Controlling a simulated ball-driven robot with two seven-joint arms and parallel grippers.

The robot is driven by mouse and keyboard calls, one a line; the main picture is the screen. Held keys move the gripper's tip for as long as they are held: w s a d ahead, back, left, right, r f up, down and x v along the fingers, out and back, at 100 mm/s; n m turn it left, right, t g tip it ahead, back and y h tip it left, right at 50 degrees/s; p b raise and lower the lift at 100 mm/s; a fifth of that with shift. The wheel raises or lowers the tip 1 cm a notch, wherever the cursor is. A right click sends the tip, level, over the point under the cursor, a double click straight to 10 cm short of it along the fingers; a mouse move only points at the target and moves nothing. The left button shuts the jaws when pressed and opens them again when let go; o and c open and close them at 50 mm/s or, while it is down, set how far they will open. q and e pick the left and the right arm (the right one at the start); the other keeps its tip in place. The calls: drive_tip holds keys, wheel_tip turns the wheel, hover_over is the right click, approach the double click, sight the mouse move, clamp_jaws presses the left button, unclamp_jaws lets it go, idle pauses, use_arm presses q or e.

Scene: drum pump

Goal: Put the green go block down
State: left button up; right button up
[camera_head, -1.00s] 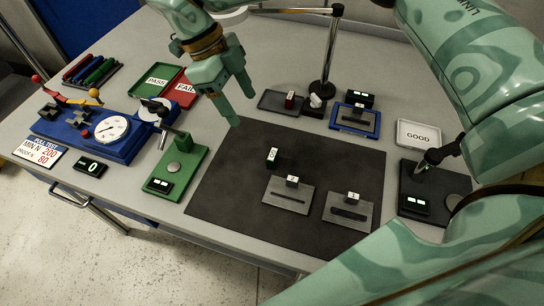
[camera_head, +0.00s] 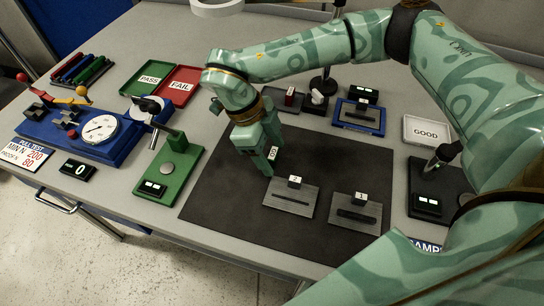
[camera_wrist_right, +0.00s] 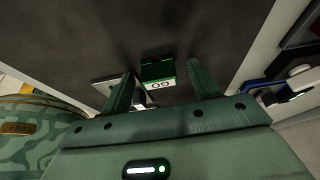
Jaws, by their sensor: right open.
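The green go block (camera_wrist_right: 158,70) shows in the right wrist view with its white GO label. It is between and just beyond the fingertips, with a gap on each side. In the head view the go block (camera_head: 273,153) is on the dark mat (camera_head: 225,190), partly hidden behind my right gripper (camera_head: 267,160). My right gripper (camera_wrist_right: 162,80) is open, points down at the block and holds nothing. My left gripper is not in view.
Two grey slotted plates (camera_head: 291,196) (camera_head: 355,212) with small numbered blocks lie on the mat close by. A green stand (camera_head: 169,172) is left of the mat. A blue tray (camera_head: 358,117) and GOOD tray (camera_head: 426,131) are behind and right. The mat's front left is clear.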

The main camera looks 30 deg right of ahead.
drive_tip(key=shift+r, duration=0.1)
drive_tip(key=shift+c, duration=0.3)
drive_tip(key=c, duration=1.1)
drive_tip(key=shift+r, duration=0.1)
